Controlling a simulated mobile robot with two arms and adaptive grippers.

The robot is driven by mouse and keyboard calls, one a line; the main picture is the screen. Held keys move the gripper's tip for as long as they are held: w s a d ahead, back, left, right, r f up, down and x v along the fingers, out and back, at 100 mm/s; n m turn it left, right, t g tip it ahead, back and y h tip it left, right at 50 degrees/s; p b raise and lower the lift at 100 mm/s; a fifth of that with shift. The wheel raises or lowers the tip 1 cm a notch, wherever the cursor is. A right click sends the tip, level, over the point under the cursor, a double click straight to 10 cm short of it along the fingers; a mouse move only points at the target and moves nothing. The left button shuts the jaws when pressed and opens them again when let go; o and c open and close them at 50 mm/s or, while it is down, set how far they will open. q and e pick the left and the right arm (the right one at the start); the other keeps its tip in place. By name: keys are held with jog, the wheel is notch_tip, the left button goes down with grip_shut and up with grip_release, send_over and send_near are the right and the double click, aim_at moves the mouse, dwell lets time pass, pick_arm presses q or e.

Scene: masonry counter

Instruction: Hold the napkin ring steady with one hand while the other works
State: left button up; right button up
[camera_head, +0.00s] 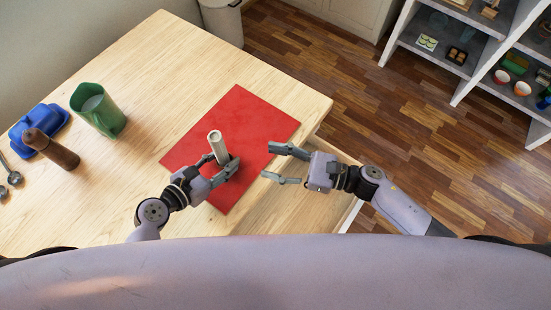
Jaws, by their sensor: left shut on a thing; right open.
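A pale, narrow cylinder (215,142) with a round top stands roughly upright over the red mat (262,115). I take it for the napkin ring; its lower part is hidden between my fingers. My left gripper (222,163) is shut on it, one finger on each side. Whether its base touches the mat I cannot tell. My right gripper (267,163) is open and empty to the right of it, near the mat's right edge, with its fingers pointing left and apart from the cylinder.
A bin (223,22) stands behind the table. A shelf unit (468,50) is far right. The table's back middle is clear.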

pick_arm(q)
jog(key=o, duration=1.2)
jog(key=shift+s, duration=0.1)
